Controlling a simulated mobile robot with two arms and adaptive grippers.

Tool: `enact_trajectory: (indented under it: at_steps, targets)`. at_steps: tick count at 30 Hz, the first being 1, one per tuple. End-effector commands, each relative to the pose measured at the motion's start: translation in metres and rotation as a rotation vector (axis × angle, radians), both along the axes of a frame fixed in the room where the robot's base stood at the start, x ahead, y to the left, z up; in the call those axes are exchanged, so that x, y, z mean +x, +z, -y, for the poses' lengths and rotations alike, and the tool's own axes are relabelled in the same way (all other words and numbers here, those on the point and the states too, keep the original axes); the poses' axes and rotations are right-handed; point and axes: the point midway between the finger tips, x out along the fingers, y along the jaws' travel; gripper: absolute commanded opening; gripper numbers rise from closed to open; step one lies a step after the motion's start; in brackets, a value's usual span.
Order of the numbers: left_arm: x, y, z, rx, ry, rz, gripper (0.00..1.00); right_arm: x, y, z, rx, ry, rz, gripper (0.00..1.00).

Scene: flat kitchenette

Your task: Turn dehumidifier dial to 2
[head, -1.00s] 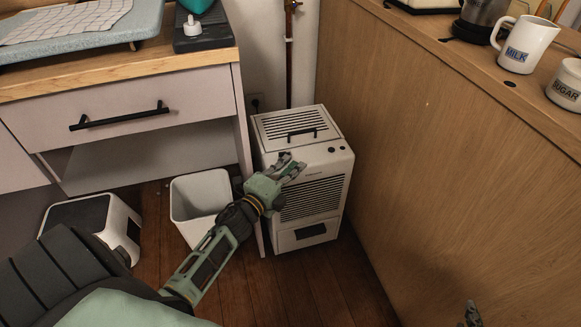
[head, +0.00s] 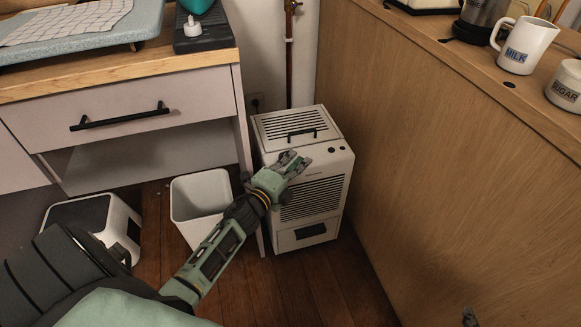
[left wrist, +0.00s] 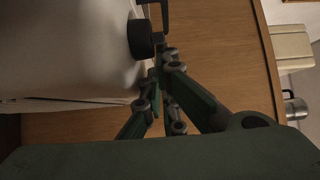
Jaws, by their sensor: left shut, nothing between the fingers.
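The white dehumidifier (head: 312,215) stands on the floor between the drawer unit and the wooden panel. My left gripper (head: 295,161) is at the upper front of it, shut and empty. It hides part of the front there, and the dial cannot be made out in the head view. In the left wrist view a dark round knob (left wrist: 140,38), apparently the dial, sticks out from the pale housing (left wrist: 65,50). My left fingertips (left wrist: 160,68) are right beside the knob; whether they touch it I cannot tell.
A white bin (head: 201,200) stands left of the dehumidifier, beside the drawer unit (head: 130,125). The wooden panel (head: 430,170) rises close on the right. A milk jug (head: 527,45) and sugar pot (head: 567,85) stand on its top. Floor (head: 320,285) in front is clear.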

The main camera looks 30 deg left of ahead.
Motion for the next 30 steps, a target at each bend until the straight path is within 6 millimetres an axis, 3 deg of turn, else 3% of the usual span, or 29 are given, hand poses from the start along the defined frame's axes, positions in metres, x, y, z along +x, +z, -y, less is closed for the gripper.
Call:
enact_trajectory:
  at_steps: [30]
  targets:
    - [0.0070, -0.0006, 0.0017, -0.001, -0.001, -0.001, 0.00, 0.0006, 0.0012, -0.0007, 0.002, 0.001, 0.008, 0.00]
